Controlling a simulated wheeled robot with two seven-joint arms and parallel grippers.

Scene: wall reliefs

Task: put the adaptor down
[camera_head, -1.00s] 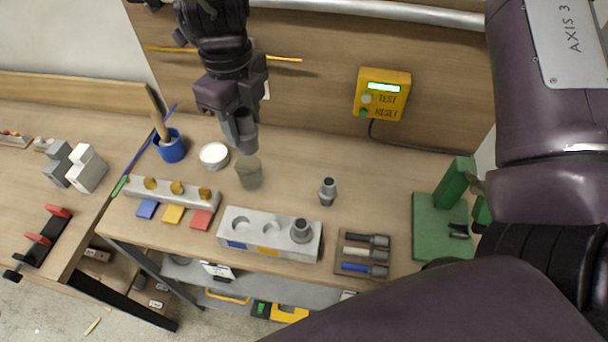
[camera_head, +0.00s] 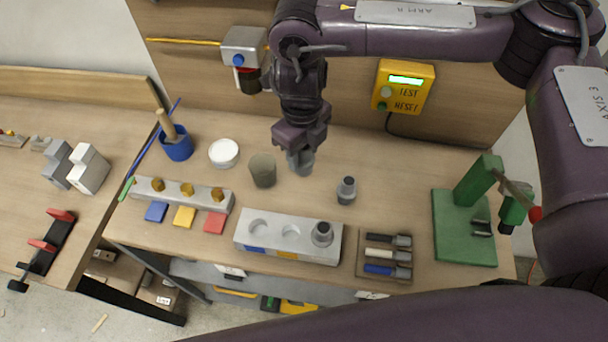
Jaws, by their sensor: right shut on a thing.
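My right gripper (camera_head: 300,148) is shut on a grey adaptor (camera_head: 301,163) and holds it pointing down, apparently above the wooden bench (camera_head: 400,155). The exact gap below it cannot be told. Another grey adaptor (camera_head: 346,190) stands upright on the bench, to the right and nearer the front. A third similar piece (camera_head: 322,233) sits in the right-hand socket of the grey block (camera_head: 270,250); its other two sockets are empty. My left gripper is not in view.
A translucent cup (camera_head: 263,170) stands just left of the held adaptor, with a white round tub (camera_head: 224,153) beyond it. A green press (camera_head: 464,220) stands at the right. A yellow test box (camera_head: 403,87) hangs on the back panel. Bench behind the standing adaptor is clear.

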